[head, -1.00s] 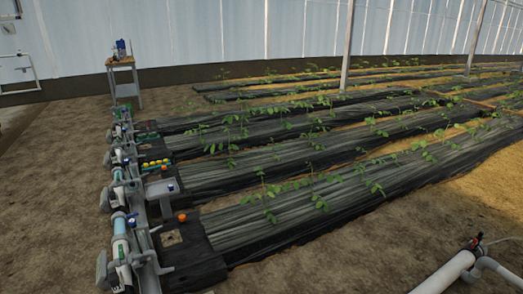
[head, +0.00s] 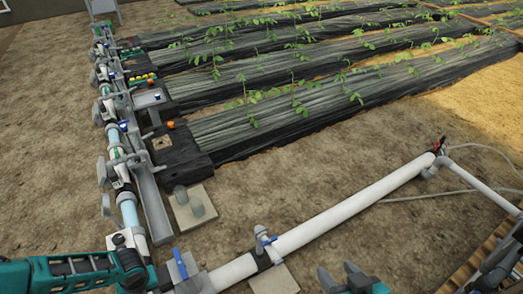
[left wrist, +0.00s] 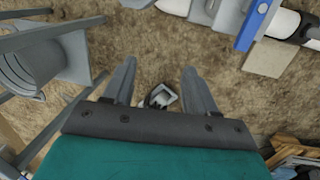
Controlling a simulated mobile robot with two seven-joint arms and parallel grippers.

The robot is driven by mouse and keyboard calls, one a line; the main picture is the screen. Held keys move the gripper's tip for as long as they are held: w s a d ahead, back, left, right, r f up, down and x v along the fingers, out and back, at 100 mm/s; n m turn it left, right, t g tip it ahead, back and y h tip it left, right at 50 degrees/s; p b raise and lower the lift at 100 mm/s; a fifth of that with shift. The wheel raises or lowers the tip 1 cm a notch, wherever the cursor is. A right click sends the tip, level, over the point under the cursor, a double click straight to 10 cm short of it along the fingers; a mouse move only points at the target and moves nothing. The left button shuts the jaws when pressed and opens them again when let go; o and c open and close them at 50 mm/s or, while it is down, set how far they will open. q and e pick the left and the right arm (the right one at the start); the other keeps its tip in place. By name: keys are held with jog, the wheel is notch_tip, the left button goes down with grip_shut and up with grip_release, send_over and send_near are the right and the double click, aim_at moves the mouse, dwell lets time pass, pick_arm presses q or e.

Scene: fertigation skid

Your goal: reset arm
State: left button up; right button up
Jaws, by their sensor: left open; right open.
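My left arm (head: 85,268), teal and black, reaches in from the lower left in the head view, close to the near end of the pipe row. Its fingers do not show clearly there. In the left wrist view my left gripper (left wrist: 157,68) is open and empty, its two grey fingers apart above bare soil. A small grey fitting (left wrist: 161,96) shows below, between the fingers. My right gripper (head: 341,275) shows at the bottom edge of the head view, its dark fingers apart and nothing seen between them. The rest of it is cut off.
Another blue-handled valve (head: 180,263) is beside my left arm. A wooden pallet (head: 470,268) is at lower right.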

pick_arm(q)
jog(key=s+a+r+n+y, duration=0.1)
jog(key=a+r, duration=0.1)
jog(key=a, duration=0.6)
jog(key=s+a+r+n+y, duration=0.1)
jog(key=s+a+r, duration=0.1)
jog(key=a, duration=0.7)
jog(key=d+r+n+t+h, duration=0.3)
jog(key=d+n, duration=0.5)
jog(key=d, duration=0.9)
jog(key=w+d+r+n+t+h, duration=0.1)
jog(key=w+r+n+t, duration=0.15)
jog(key=r+n, duration=0.35)
jog(key=w+d+r+n+t+h, duration=0.1)
jog(key=d+r+n+t+h, duration=0.2)
jog(key=r, duration=0.5)
jog(key=d+n+t, duration=0.3)
jog(key=d+n, duration=0.5)
jog(key=d, duration=0.6)
notch_tip(320, 180, up, 8)
jog(key=s+a+y+p, duration=0.1)
jog(key=a+p, duration=0.1)
jog(key=p, duration=1.1)
jog(key=shift+s+a+r, duration=0.25)
jog(key=shift+s, duration=0.1)
pick_arm(e)
notch_tip(320, 180, up, 10)
jog(key=d, duration=0.2)
jog(key=shift+s+d+f+h, duration=0.15)
jog(key=shift+s+d+h, duration=0.25)
